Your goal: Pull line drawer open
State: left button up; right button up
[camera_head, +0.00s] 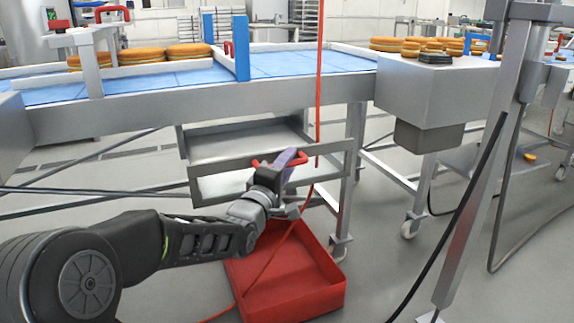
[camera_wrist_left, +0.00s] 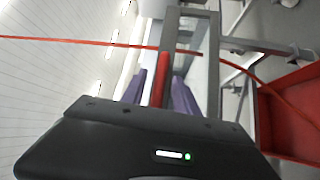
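The line drawer (camera_head: 222,188) is a grey metal drawer under the conveyor table. It stands out from the table, with its inside (camera_head: 245,141) showing behind the front. A red bar handle (camera_head: 303,159) is on its front. My left gripper (camera_head: 287,163) is at this handle, one purple finger showing. My right gripper is not in view.
A red open bin (camera_head: 300,295) stands on the floor below the drawer. A red cord (camera_head: 319,80) hangs past the drawer's right side. The conveyor table (camera_head: 300,97) carries round cakes (camera_head: 190,50). A metal post (camera_head: 480,200) with a black cable stands at right.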

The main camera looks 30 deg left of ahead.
pick_arm(q)
jog(key=p+v, duration=0.1)
jog(key=v, duration=0.6)
jog(key=shift+s+p, duration=0.3)
jog(key=shift+s, duration=0.1)
